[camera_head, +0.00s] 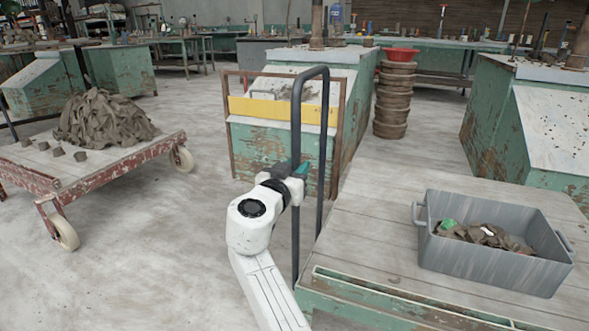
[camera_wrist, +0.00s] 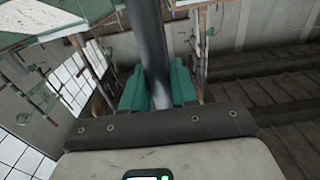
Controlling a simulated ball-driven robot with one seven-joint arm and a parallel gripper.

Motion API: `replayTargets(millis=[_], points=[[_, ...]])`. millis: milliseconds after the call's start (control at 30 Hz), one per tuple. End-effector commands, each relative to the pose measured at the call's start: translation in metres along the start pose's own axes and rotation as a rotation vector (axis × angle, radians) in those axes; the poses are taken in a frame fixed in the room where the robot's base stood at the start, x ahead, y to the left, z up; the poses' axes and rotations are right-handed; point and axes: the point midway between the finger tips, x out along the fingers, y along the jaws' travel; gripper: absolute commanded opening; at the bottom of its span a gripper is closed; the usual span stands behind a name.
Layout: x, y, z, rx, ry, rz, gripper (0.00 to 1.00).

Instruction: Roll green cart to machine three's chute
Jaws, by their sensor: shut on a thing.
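The green cart (camera_head: 360,240) stands at the lower right, with a grey plank top and a chipped green edge. Its tall black hoop handle (camera_head: 326,110) rises at the cart's left end. My gripper (camera_head: 297,172) is shut on the handle's near upright, partway up. In the wrist view the dark handle tube (camera_wrist: 150,40) passes between the green fingers of my gripper (camera_wrist: 158,88). Beyond the handle stands a green machine (camera_head: 275,150) with a yellow bar and a brown frame at its front. I read no machine number. The cart's wheels are out of view.
A grey bin (camera_head: 490,268) with clay scraps rides on the cart. A red cart (camera_head: 85,175) heaped with clay (camera_head: 100,120) stands at the left. Stacked brown rounds with a red bowl (camera_head: 402,55) and another green machine (camera_head: 490,130) stand behind. Floor between the carts is clear.

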Motion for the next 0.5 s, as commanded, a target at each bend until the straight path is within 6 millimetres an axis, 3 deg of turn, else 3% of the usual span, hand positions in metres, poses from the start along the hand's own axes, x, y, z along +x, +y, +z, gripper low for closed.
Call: replayTargets(millis=[233,500], points=[[-0.001,-0.004,0.001,-0.003,-0.001,0.0,0.0],[-0.002,-0.029,0.0,-0.004,0.0,-0.005,0.0]])
